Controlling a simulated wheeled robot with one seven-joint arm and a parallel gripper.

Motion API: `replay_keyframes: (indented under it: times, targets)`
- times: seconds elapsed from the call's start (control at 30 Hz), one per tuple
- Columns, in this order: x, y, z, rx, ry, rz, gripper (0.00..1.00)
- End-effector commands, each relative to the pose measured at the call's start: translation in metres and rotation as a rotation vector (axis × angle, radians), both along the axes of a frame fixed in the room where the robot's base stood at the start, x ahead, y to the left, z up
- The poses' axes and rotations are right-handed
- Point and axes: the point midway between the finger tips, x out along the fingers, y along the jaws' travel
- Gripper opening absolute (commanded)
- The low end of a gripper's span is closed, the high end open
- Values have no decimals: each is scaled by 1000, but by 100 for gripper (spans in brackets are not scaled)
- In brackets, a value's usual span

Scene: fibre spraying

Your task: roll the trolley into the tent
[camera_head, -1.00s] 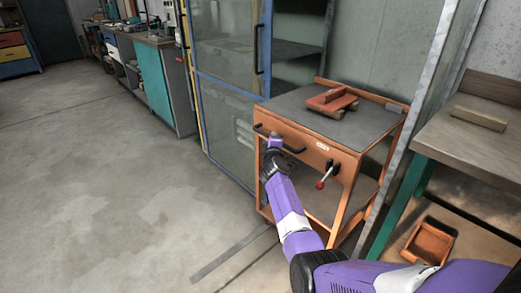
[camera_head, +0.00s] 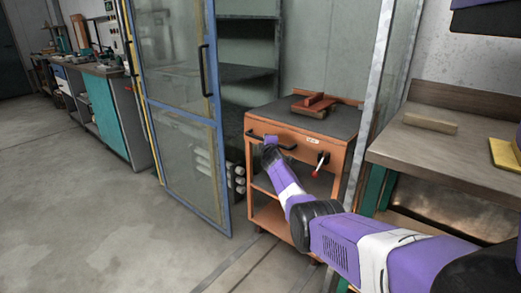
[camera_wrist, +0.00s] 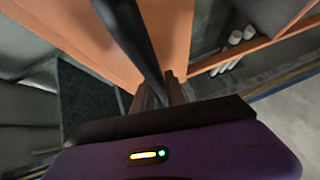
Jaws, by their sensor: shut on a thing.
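The orange trolley (camera_head: 292,137) has a dark top with a reddish-brown block-shaped part (camera_head: 313,105) lying on it. A black handle bar (camera_head: 272,144) runs across its front. My gripper (camera_head: 270,143) is shut on this handle at the left part of the front. In the wrist view the dark handle bar (camera_wrist: 130,35) runs down between my fingers, with the orange trolley front (camera_wrist: 165,30) behind it. The tent (camera_head: 245,75) is the grey cabin with shelves behind a blue-framed glass door. The trolley stands at its opening.
The open blue-framed glass door (camera_head: 180,110) stands just left of the trolley. A grey metal post (camera_head: 378,95) and a wooden workbench (camera_head: 440,145) are close on the right. A floor rail (camera_head: 235,268) runs in front. Open floor (camera_head: 90,200) lies to the left.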

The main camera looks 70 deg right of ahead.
Motion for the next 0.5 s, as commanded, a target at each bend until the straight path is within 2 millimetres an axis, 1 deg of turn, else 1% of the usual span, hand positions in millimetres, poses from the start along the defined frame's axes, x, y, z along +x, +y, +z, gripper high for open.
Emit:
replay_keyframes:
  times: [0.03,0.2,0.5]
  targets:
    - [-4,-5,-3,2,1,-4,0]
    - [-5,-12,-2,3,1,-4,0]
    - [-5,-14,-1,3,0,-3,0]
